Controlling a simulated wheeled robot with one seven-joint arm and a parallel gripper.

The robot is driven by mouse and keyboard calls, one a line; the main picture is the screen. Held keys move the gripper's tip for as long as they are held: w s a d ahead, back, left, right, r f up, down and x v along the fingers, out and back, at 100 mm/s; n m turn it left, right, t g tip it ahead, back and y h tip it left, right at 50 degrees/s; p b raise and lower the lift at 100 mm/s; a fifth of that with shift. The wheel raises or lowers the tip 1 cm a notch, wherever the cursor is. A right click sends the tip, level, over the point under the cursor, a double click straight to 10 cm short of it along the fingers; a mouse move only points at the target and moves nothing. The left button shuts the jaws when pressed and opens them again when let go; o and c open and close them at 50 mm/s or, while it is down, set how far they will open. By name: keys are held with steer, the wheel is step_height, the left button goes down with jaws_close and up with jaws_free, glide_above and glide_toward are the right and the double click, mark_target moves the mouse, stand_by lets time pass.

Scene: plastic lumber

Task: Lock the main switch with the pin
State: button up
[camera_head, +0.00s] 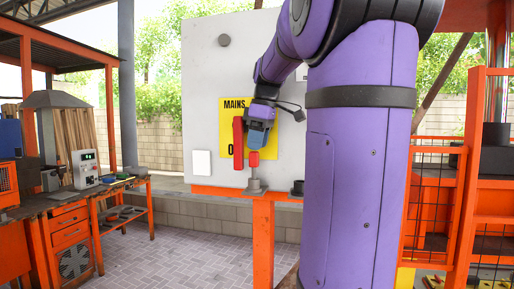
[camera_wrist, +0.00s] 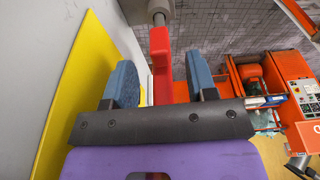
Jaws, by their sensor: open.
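A red upright bar, apparently the main switch's handle (camera_head: 238,138), stands in front of a yellow sign (camera_head: 228,110) reading "MAINS" on a pale panel. A small red pin (camera_head: 254,159) stands upright on a grey post (camera_head: 255,182) on the orange rail, just right of and below the handle. My gripper (camera_head: 257,140) points down above the pin, beside the handle. In the wrist view, the blue fingers (camera_wrist: 160,78) are apart, with a red piece (camera_wrist: 161,60) between them and a grey cylinder (camera_wrist: 160,10) beyond it. Whether the fingers touch the red piece is unclear.
The pale panel (camera_head: 208,60) stands close behind my gripper. The orange rail (camera_head: 262,195) runs below it. A dark round piece (camera_head: 297,188) sits on the rail to the right. A workbench (camera_head: 60,205) stands at left; the paved floor (camera_head: 190,225) between is clear.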

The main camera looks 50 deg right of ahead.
step_height(320, 180, up, 9)
steer(key=s, duration=0.1)
steer(key=shift+s+d, duration=0.25)
steer(key=shift+d, duration=0.05)
steer(key=shift+f, duration=0.15)
steer(key=s+a+f+m+t, duration=0.1)
steer(key=s+a+f, duration=0.3)
steer(key=a+f, duration=0.7)
steer(key=s+a+f+m+t, duration=0.2)
steer(key=s+a+f+m, duration=0.1)
steer(key=a+f, duration=0.9)
steer(key=s+a, duration=0.1)
steer(key=a, duration=0.3)
steer(key=shift+s+a+m+h, duration=0.3)
steer(key=shift+s+a+h, duration=0.05)
steer(key=shift+s+h, duration=0.05)
